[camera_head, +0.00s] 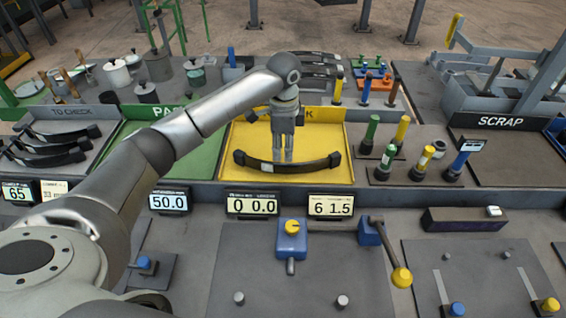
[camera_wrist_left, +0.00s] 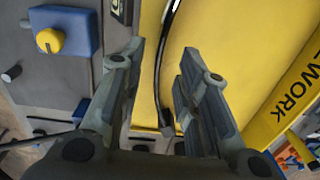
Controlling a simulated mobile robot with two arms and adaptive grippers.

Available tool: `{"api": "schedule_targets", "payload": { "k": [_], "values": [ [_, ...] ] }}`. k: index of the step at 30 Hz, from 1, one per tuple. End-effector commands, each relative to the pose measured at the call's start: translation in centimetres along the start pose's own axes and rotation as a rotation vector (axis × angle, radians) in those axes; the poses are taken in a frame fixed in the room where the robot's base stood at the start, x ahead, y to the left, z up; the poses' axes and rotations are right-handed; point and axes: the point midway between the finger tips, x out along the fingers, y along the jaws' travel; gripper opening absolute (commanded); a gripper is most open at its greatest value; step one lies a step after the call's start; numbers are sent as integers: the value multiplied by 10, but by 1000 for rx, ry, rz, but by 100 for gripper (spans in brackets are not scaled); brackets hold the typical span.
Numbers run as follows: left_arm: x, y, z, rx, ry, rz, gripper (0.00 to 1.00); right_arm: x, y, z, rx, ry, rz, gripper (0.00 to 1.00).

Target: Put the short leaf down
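The short leaf (camera_head: 262,168) is a dark, curved strip with block ends and a pale label. It appears to lie in the yellow tray (camera_head: 335,140) marked with a partly hidden word ending in "K"; the wrist view reads "WORK". My left gripper (camera_head: 287,158) points down over the tray, its fingertips just behind the leaf's middle in the head view. In the left wrist view the fingers (camera_wrist_left: 164,58) stand apart, with the thin leaf (camera_wrist_left: 160,75) running between them and a gap on each side. My right gripper is not in view.
The green tray (camera_head: 205,150) is left of the yellow one, partly behind my arm. The "TO CHECK" tray (camera_head: 90,122) holds several dark leaves. The scrap tray (camera_head: 510,160) looks empty. Displays (camera_head: 252,204) line the front ledge.

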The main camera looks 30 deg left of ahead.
Motion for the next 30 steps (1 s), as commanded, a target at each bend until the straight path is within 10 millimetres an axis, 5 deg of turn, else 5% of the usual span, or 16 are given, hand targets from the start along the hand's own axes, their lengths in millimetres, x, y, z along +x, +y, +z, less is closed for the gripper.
{"api": "schedule_targets", "payload": {
  "k": [9,30],
  "values": [
    [-41,0,0,1,0,-1,30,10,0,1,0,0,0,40],
    [-43,0,0,0,-1,1,30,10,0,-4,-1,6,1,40]
  ]
}}
